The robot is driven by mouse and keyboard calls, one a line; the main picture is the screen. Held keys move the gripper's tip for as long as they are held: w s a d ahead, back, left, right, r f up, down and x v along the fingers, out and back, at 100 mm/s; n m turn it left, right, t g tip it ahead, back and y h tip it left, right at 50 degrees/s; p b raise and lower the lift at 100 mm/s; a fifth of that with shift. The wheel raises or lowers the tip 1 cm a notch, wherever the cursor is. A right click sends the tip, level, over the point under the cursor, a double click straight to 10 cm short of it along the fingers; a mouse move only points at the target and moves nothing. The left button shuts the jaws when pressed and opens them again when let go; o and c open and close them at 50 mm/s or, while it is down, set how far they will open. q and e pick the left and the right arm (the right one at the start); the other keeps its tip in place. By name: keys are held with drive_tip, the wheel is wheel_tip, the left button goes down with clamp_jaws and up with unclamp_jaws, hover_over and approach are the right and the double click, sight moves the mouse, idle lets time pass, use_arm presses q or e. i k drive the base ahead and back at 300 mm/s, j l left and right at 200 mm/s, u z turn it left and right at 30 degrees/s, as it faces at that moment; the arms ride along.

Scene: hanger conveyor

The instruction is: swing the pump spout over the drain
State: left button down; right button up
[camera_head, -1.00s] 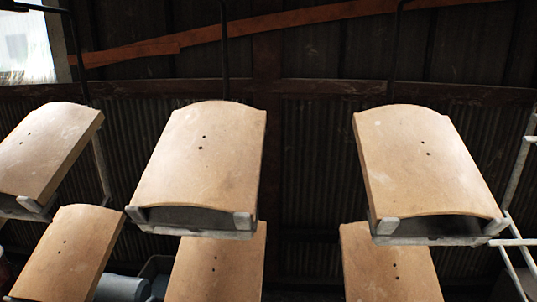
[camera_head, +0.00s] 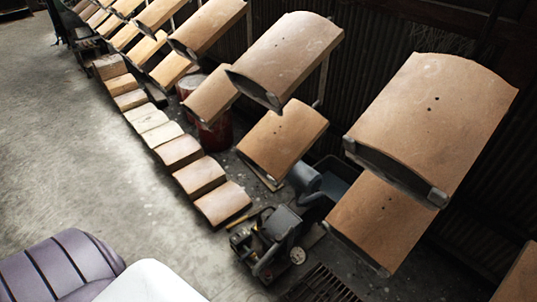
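A small dark machine, which looks like the pump (camera_head: 272,240), sits on the floor at the lower middle of the head view. It has a round pale dial at its lower right and a yellowish bar at its upper left. I cannot tell which part is the spout or which way it points. A dark slatted grate, which looks like the drain (camera_head: 320,287), lies just right of and below the pump, cut by the bottom edge. Neither of my grippers is in view.
Tan curved boards (camera_head: 435,115) hang in two tiers along the right and back. A row of curved blocks (camera_head: 198,177) lies on the floor. A red drum (camera_head: 215,130) and a grey-blue container (camera_head: 333,183) stand under the boards. The concrete floor (camera_head: 75,150) at left is clear.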

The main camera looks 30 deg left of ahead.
sight(280, 239)
drive_tip(key=u, duration=0.95)
